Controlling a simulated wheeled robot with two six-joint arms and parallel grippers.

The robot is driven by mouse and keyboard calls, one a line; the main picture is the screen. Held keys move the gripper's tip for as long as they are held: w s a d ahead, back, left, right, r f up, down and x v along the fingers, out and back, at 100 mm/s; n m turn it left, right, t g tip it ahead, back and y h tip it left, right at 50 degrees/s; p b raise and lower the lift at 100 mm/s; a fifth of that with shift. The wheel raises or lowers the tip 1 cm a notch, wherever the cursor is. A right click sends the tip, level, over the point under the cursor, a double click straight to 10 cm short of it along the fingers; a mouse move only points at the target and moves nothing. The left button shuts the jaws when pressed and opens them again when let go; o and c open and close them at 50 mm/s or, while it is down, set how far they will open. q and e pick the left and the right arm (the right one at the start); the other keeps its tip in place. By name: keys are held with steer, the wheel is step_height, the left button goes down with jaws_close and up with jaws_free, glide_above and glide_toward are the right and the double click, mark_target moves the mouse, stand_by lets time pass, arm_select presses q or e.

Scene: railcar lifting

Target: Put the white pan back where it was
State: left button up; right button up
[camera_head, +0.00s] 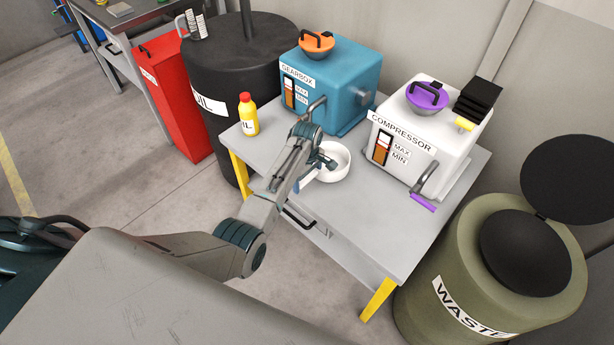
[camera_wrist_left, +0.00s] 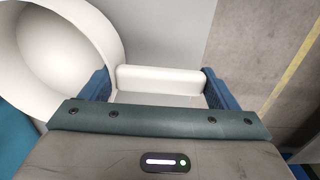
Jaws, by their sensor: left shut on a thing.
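The white pan (camera_head: 339,160) is a round, shallow bowl at the front of the grey table, below the blue gearbox. In the left wrist view its curved wall (camera_wrist_left: 95,35) fills the upper left. My left gripper (camera_head: 318,165) is at the pan's left side, shut on the pan. In the left wrist view a white block-like part (camera_wrist_left: 158,78) sits between its two blue fingers. The arm hides part of the pan's left side. I cannot tell whether the pan touches the table. My right gripper is not in view.
A waste bin (camera_head: 470,270) stands right, a black oil drum (camera_head: 235,75) behind left. The table's front right is clear.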

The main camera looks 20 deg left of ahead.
arm_select(q)
steer(key=shift+f, duration=0.2)
steer(key=shift+f, duration=0.15)
steer(key=o, duration=1.2)
steer(key=shift+o, duration=0.2)
step_height(320, 180, up, 12)
steer(key=b, duration=0.1)
